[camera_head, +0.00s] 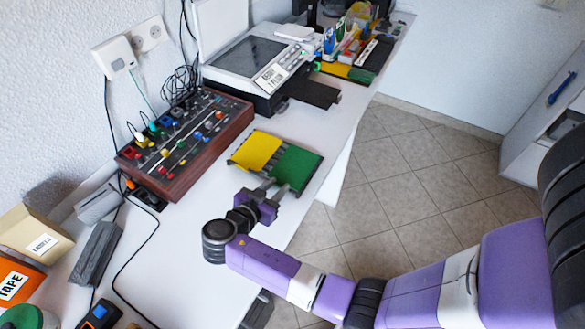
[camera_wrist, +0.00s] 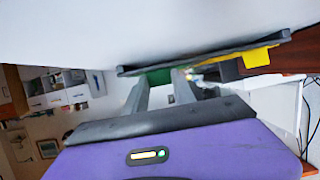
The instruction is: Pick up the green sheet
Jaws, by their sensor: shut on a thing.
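My gripper (camera_head: 266,187) reaches in from the front and is shut on the near edge of the green sheet. In the wrist view, the two grey fingers of my gripper (camera_wrist: 162,88) run up to the green sheet (camera_wrist: 158,77), with the yellow sheet (camera_wrist: 257,58) to its right. The fingertips partly hide the green sheet's edge. I cannot tell whether it is lifted off the tray.
A wooden box with colored knobs (camera_head: 186,141) stands left of the sheets. A grey device (camera_head: 258,68) is behind them. The table's right edge is close to the green sheet, with open tiled floor (camera_head: 390,180) beyond. A black cable (camera_head: 130,262) lies at the front left.

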